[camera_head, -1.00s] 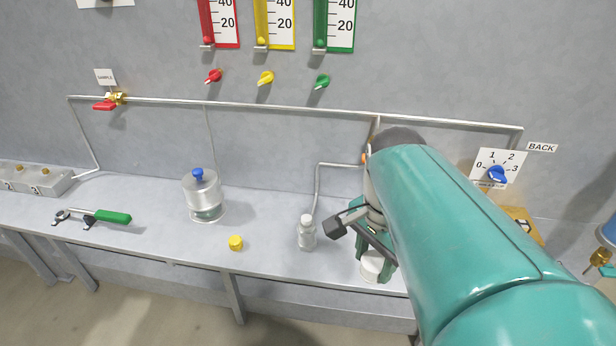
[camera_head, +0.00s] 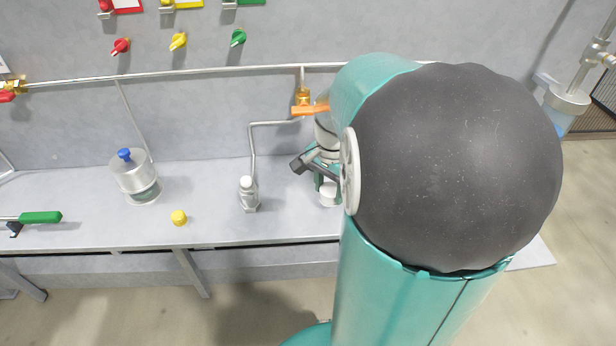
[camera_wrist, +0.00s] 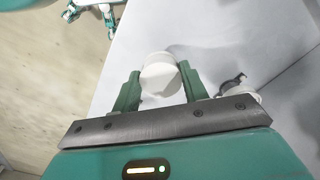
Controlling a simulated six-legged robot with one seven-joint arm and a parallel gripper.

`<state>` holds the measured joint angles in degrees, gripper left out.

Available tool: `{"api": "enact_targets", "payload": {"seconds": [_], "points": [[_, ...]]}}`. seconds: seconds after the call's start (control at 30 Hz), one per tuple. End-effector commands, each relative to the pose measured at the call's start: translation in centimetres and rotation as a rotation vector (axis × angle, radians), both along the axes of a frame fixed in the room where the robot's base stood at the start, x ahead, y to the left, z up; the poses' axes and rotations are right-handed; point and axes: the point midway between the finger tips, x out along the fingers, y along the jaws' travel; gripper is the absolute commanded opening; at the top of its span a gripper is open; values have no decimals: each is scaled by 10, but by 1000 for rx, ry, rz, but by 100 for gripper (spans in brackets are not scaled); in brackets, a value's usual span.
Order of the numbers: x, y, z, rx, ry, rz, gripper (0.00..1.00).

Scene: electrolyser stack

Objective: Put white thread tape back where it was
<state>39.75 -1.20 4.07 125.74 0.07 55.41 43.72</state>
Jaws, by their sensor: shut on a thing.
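The white thread tape (camera_wrist: 160,73) is a round white roll between the two green fingers of my gripper (camera_wrist: 160,84) in the wrist view. The fingers are shut on its two sides. In the head view the white tape (camera_head: 329,195) shows below my gripper (camera_head: 326,182), over the right part of the bench. My own arm hides much of the gripper there and the bench to its right. I cannot tell in the head view whether the tape touches the bench top.
A green-handled tool (camera_head: 40,217) lies left. An orange-handled valve (camera_head: 308,109) is on the wall pipe.

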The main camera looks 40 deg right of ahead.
Motion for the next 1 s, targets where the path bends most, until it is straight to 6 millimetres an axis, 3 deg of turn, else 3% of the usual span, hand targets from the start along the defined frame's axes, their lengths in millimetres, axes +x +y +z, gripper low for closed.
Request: {"api": "enact_targets", "payload": {"seconds": [0.23,0.6,0.63,0.73,1.0], "points": [[1,-2,-32,2,3,0,27],[2,-2,-36,1,0,1,27],[2,-2,-37,1,0,1,45],[2,-2,-36,1,0,1,65],[2,-2,-36,1,0,1,65]]}}
